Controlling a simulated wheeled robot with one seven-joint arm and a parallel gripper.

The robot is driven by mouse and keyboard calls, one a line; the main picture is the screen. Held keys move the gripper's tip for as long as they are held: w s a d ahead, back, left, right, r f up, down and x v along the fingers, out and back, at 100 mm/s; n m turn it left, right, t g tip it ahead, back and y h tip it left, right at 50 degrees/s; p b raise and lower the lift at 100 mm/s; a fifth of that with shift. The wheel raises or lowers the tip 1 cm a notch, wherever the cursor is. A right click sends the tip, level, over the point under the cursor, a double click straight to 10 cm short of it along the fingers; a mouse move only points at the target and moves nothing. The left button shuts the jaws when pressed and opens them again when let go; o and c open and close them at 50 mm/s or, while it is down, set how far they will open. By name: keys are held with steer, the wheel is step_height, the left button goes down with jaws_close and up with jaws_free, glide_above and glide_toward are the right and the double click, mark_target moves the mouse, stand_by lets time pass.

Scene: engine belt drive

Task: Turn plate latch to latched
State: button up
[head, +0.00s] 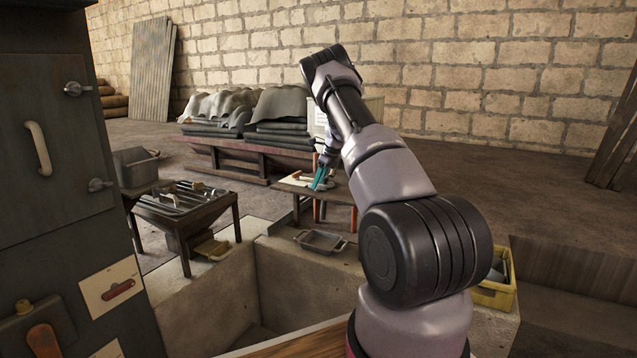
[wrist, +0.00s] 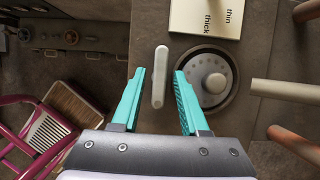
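My gripper (wrist: 158,92) is open, its two teal fingers apart in the wrist view. A pale, rounded bar (wrist: 160,77), which looks like the plate latch, stands lengthwise in the picture between the fingertips. No finger visibly touches it, and I cannot tell the height gap or read its latched state. The bar sits on a dark plate (wrist: 146,30), left of a round dial with a grey knob (wrist: 213,82). In the head view my gripper (head: 320,178) is small and far off, over a low table (head: 343,193); the bar cannot be made out there.
A card reading "thin" and "thick" (wrist: 207,15) lies above the dial. Pale and orange rods (wrist: 285,90) stand at right; a pink frame (wrist: 30,135) is at lower left. A dark cabinet (head: 60,170) stands close at left, and a metal tray (head: 320,241) sits before the table.

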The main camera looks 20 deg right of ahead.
jaws_close()
steer(key=shift+d+n, duration=0.1)
steer(key=shift+n, duration=0.3)
steer(key=shift+w+n+g+y, duration=0.1)
steer(key=shift+n+g+y, duration=0.25)
steer(key=shift+n, duration=0.75)
steer(key=n+g, duration=0.1)
steer(key=n, duration=0.3)
steer(key=shift+w+d+n+g+y, duration=0.1)
steer(key=shift+n+g+y, duration=0.2)
steer(key=shift+g+y, duration=0.05)
steer(key=n+g, duration=0.1)
steer(key=n, duration=0.2)
steer(key=shift+w+n, duration=0.1)
steer(key=shift+n, duration=0.2)
steer(key=shift+n+g, duration=0.8)
steer(key=shift+n, duration=1)
